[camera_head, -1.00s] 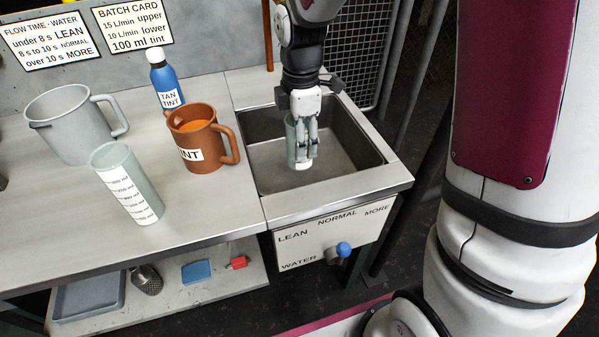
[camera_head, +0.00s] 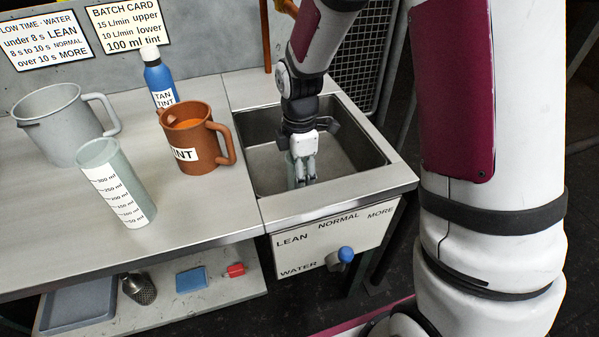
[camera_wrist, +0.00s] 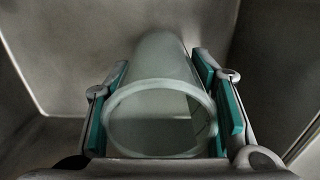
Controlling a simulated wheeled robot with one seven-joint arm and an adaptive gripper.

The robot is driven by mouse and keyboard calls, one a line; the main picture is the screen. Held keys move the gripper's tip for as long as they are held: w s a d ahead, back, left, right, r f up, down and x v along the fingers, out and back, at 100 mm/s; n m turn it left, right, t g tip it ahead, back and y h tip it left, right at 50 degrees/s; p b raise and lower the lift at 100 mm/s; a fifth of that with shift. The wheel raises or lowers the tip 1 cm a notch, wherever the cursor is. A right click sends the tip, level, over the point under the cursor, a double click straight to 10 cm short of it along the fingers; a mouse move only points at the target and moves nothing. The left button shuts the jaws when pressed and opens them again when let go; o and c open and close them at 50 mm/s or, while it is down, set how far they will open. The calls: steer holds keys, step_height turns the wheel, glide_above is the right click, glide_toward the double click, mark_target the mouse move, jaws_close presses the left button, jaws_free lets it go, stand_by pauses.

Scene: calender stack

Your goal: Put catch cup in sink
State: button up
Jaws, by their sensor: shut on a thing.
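The catch cup (camera_wrist: 160,115) is a pale grey-green, see-through cylinder. It sits between the two teal-padded fingers of my gripper (camera_wrist: 164,110) in the wrist view, its open rim toward the camera. In the head view my gripper (camera_head: 301,172) is down inside the grey sink (camera_head: 352,131), shut on the cup (camera_head: 291,172), which is mostly hidden by the fingers. Sink walls surround the cup in the wrist view. I cannot tell whether the cup's base touches the sink floor.
A clear measuring cylinder (camera_head: 118,185), a brown tint jug (camera_head: 190,140), a grey jug (camera_head: 62,125) and a blue tan tint bottle (camera_head: 158,80) stand on the counter left of the sink. A panel with a blue knob (camera_head: 345,254) is below the sink front.

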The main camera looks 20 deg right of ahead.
steer(key=shift+f, duration=0.2)
steer(key=o, duration=1.2)
steer(key=shift+o, duration=0.2)
steer(key=shift+r, duration=0.1)
step_height(320, 180, up, 12)
steer(key=p, duration=0.4)
steer(key=shift+r, duration=0.15)
steer(key=shift+s, duration=0.1)
